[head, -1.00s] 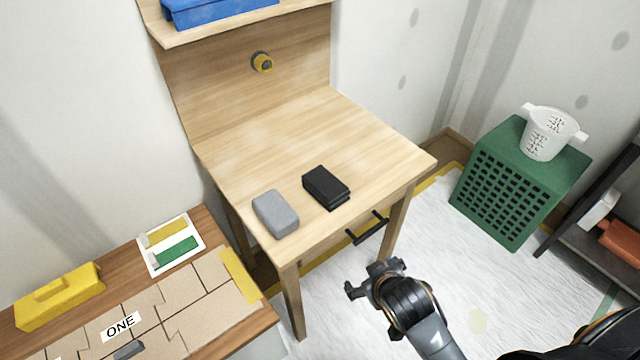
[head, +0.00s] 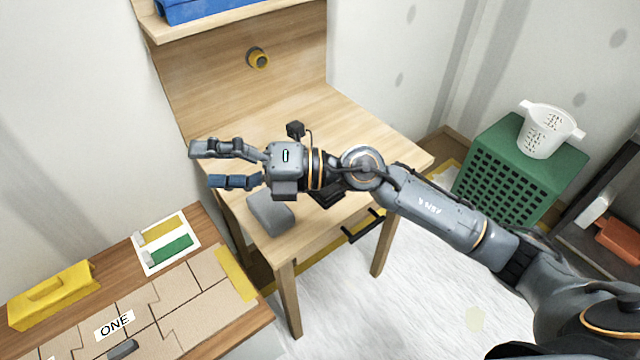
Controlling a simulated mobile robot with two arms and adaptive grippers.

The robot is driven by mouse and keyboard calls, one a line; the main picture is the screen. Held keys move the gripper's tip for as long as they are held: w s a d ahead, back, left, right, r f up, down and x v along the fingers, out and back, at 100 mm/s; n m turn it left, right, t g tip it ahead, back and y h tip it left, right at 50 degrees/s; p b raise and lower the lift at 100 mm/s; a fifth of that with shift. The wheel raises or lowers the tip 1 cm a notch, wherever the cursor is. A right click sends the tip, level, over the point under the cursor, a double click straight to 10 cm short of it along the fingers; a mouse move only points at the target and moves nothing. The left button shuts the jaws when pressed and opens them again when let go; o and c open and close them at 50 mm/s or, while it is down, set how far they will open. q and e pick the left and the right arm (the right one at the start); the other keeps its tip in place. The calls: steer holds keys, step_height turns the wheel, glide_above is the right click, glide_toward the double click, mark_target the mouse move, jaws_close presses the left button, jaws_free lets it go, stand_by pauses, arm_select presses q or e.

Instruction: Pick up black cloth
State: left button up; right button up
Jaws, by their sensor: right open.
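The black cloth (head: 329,197) is a folded dark block on the wooden table, near its front edge. My right arm and wrist cover most of it, and only a small part shows below the wrist. My right gripper (head: 208,166) is above the table's left side, past the cloth, with its fingers pointing left. The fingers are spread apart with nothing between them. A grey block (head: 269,216) lies on the table below the gripper, left of the cloth. My left gripper is not in view.
A brown bench (head: 190,224) with a yellow case (head: 52,294) stands left. A green crate (head: 500,178) with a white basket (head: 548,131) stands right.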

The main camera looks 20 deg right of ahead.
steer(key=w+d+f+n+g+h, duration=0.2)
steer(key=w+d+f+n+h, duration=0.25)
steer(key=d+f+h, duration=0.55)
steer(key=w+d+f+t+h, duration=0.1)
steer(key=w+d+h, duration=0.15)
steer(key=d, duration=0.35)
steer(key=w+d+f+h, duration=0.1)
steer(key=d+h, duration=0.3)
steer(key=d, duration=0.3)
steer(key=shift+m, duration=0.35)
steer(key=x, duration=0.7)
steer(key=shift+w+a+f, duration=0.15)
steer(key=shift+w+a, duration=0.05)
steer(key=shift+w, duration=0.3)
steer(key=x, duration=0.1)
steer(key=p+x, duration=0.1)
steer(key=x, duration=0.3)
steer(key=shift+w+a, duration=0.2)
steer(key=shift+w, duration=0.1)
steer(key=shift+f+t, duration=0.25)
steer(key=shift+t, duration=0.05)
steer(key=c, duration=1.2)
